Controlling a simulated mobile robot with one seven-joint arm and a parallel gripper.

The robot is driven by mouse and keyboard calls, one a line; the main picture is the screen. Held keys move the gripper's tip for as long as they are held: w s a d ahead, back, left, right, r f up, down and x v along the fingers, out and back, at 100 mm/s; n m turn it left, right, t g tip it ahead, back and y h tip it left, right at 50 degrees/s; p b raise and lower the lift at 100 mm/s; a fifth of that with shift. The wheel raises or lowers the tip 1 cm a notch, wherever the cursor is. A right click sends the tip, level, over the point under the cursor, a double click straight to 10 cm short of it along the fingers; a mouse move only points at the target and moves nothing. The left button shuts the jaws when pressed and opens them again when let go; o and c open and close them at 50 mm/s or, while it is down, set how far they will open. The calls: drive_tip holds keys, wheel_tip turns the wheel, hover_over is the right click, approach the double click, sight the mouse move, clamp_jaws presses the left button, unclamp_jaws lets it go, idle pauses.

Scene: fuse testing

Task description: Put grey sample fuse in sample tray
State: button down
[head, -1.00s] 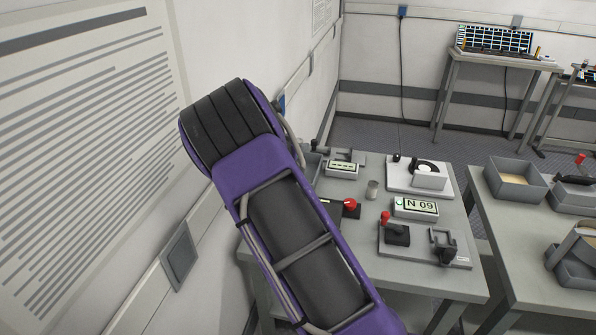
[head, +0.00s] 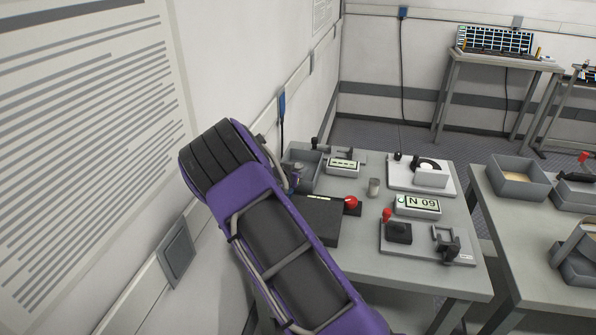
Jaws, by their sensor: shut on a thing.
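My purple arm crosses the left part of the head view. A small dark part of my gripper (head: 294,179) shows past the arm, at the near left side of a grey open tray (head: 304,185) on the table. The fingertips and what they hold are hidden. The tray stands at the table's back left corner, and its inside is partly covered by my arm; I cannot read any label on it. A small grey cylinder (head: 374,187) stands on the middle of the table; I cannot tell whether it is a fuse.
A dark box with a red knob (head: 350,202), a small display (head: 342,167), an "N 09" display (head: 418,205), a lever fixture (head: 398,232) and a white device (head: 430,177) occupy the table (head: 446,284). The wall is close on the left. More trays (head: 517,182) stand on the right table.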

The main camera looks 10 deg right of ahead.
drive_tip(key=shift+f, duration=0.2)
drive_tip(key=c, duration=0.5)
unclamp_jaws()
drive_tip(key=shift+r, duration=0.15)
drive_tip(key=shift+s+a+r, duration=0.15)
drive_tip(key=p+v, duration=0.1)
drive_tip(key=v, duration=1)
drive_tip(key=shift+s+a, duration=0.1)
drive_tip(key=shift+s, duration=0.2)
